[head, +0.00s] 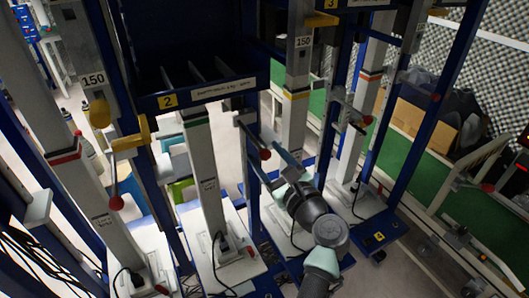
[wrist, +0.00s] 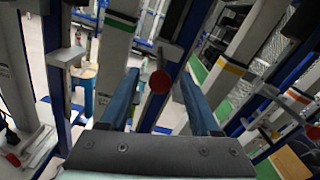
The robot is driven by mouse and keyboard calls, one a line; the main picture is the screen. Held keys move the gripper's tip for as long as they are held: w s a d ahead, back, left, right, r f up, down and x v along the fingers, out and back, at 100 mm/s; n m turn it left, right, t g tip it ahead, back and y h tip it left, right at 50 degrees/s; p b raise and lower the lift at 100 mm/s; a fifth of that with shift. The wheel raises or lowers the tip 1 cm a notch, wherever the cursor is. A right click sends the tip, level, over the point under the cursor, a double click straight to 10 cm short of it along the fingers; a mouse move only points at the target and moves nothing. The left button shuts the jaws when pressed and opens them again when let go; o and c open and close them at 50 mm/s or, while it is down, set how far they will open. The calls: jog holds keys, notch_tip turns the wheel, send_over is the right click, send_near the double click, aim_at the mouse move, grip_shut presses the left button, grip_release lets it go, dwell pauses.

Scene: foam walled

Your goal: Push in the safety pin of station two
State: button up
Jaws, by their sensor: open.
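A yellow plate marked 2 (head: 168,101) sits on the blue crossbeam of station two. A red ball knob (head: 265,154) on a grey rod stands right of that station's white column (head: 205,165). My gripper (head: 270,166) is open at this knob, its blue fingers beside it. In the wrist view a red ball knob (wrist: 160,82) shows between the two spread fingers of my gripper (wrist: 159,76); contact cannot be told. I cannot tell for sure which part is the safety pin.
Another red knob (head: 116,203) hangs at the left, and one (head: 367,120) at station three. White columns and blue posts stand close around my arm. A green-topped bench (head: 420,155) with a cardboard box (head: 425,125) runs along the right.

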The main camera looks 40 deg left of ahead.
jog(key=shift+w+a, duration=0.25)
jog(key=shift+a, duration=0.4)
grip_shut()
dwell(1.0)
